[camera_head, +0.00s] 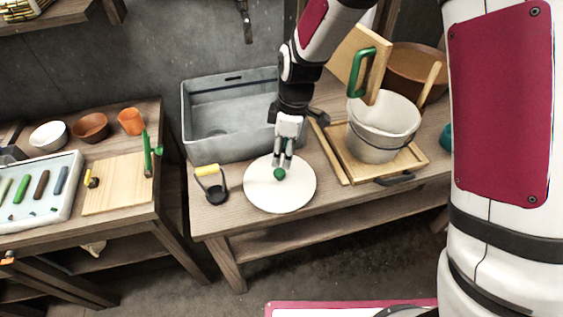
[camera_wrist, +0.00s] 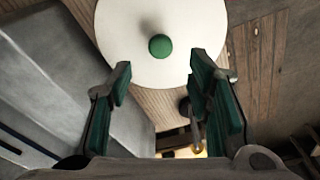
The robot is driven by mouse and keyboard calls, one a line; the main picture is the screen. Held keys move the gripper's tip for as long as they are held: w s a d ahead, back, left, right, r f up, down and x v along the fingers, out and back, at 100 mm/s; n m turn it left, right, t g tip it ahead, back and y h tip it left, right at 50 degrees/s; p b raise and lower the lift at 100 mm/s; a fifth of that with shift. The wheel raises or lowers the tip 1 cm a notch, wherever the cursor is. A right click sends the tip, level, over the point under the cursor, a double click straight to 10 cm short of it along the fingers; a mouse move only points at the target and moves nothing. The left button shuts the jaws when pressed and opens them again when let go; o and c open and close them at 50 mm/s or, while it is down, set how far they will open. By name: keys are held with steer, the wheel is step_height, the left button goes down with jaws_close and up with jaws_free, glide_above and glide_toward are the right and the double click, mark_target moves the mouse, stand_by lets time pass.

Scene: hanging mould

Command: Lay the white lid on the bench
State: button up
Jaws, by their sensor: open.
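The white lid (camera_head: 264,194) is a flat round disc with a green knob (camera_head: 280,174) in its middle. It lies flat on the wooden bench (camera_head: 218,216), in front of the grey basin, its front edge close to the bench's front edge. My gripper (camera_head: 284,160) is over the lid, pointing down, with its fingers near the knob. In the wrist view the lid (camera_wrist: 195,28) and its knob (camera_wrist: 160,46) lie beyond the fingertips, and my gripper (camera_wrist: 158,80) is open with nothing between its fingers.
A grey basin (camera_head: 210,132) stands behind the lid. A yellow-handled tool (camera_head: 212,183) is close at its left. At the right are a white bucket (camera_head: 376,143) on a wooden tray (camera_head: 412,160) and a board with a green handle (camera_head: 345,62). Another table with a cutting board (camera_head: 118,190) is at the left.

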steer(key=shift+d+r, duration=0.2)
steer(key=shift+r, duration=1.35)
steer(key=shift+r, duration=0.1)
steer(key=s+d+r+m+t+h, duration=0.1)
steer(key=s+d+r+m+t, duration=0.1)
steer(key=s+d+r+m, duration=0.65)
steer(key=s+d+r+m+t, duration=0.1)
steer(key=s+d+r+m, duration=0.35)
steer(key=r, duration=0.65)
steer(key=s+d+r+m+t, duration=0.1)
steer(key=s+d+m, duration=0.2)
steer(key=s, duration=0.6)
steer(key=d, duration=0.2)
steer(key=shift+s+d+t+h, duration=0.3)
steer(key=shift+d, duration=0.1)
steer(key=shift+r, duration=0.1)
